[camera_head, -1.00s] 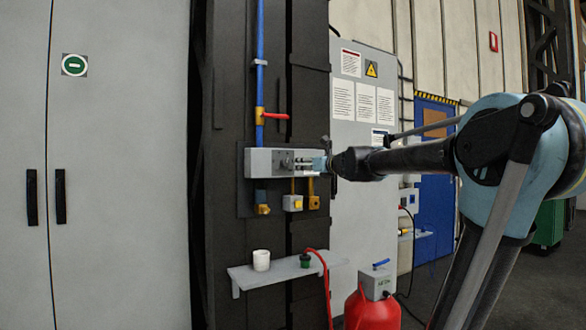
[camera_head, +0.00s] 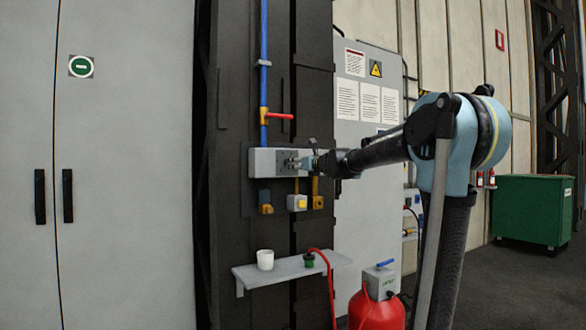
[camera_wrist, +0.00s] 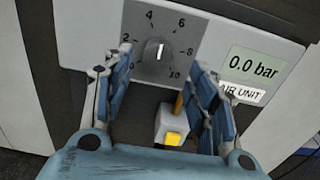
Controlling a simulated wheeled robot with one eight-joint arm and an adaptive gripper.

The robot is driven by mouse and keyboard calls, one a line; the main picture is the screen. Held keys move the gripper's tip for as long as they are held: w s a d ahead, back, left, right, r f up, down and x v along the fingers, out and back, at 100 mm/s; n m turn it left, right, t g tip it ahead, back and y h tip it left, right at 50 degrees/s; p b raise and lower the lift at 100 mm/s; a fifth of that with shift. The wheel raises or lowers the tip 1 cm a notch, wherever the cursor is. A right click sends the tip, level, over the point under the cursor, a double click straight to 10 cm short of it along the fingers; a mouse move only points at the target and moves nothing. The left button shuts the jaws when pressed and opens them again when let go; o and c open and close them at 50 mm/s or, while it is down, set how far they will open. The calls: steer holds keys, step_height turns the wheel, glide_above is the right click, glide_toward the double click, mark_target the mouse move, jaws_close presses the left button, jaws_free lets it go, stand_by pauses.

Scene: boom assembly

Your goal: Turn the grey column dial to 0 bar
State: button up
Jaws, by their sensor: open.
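The grey dial (camera_wrist: 158,51) sits on a dark scale plate on the front of a light grey box (camera_wrist: 88,22). Its white mark points nearly straight up, between 4 and 6. The box's green display (camera_wrist: 252,66) reads 0.0 bar. In the head view the box (camera_head: 262,161) is mounted on a dark column. My gripper (camera_wrist: 158,70) is open, its blue-padded fingers left and right of the dial, with nothing between them touching it that I can see.
A small box with a yellow button (camera_wrist: 172,138) is just below the dial; it also shows in the head view (camera_head: 297,202). A red-handled valve (camera_head: 277,115) is above. Below, a shelf (camera_head: 290,271) carries a white cup (camera_head: 265,259). A red tank (camera_head: 377,311) stands lower right.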

steer(key=shift+x, duration=2.75)
